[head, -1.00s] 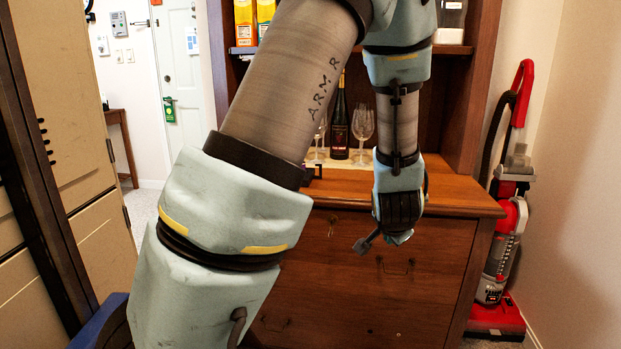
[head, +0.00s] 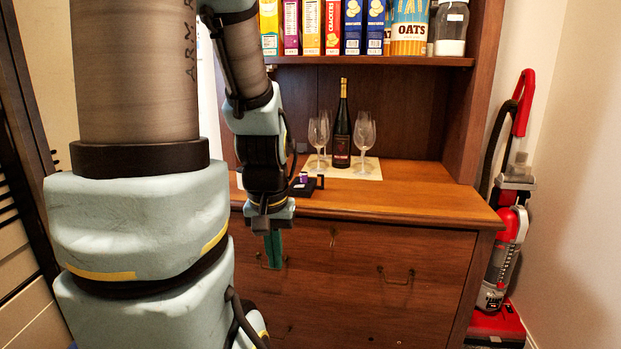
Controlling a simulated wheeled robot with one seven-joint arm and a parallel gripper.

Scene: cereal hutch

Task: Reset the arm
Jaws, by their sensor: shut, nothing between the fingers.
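My arm fills the left of the head view, its upper part close to the camera. My gripper (head: 273,248) hangs at the end of the forearm, pointing down in front of the wooden hutch's (head: 370,262) drawers. Its green fingers are together, with nothing visible between them. The gripper is a little left of the picture's middle, just below the level of the counter's front edge. The arm hides the left side of the hutch.
On the counter (head: 430,193) stand a dark bottle (head: 341,140), stemmed glasses (head: 364,135) and a small dark object (head: 303,184) near the gripper. Boxes, an oats package (head: 409,28) and a jar (head: 451,30) fill the shelf. A red vacuum cleaner (head: 508,235) stands at right.

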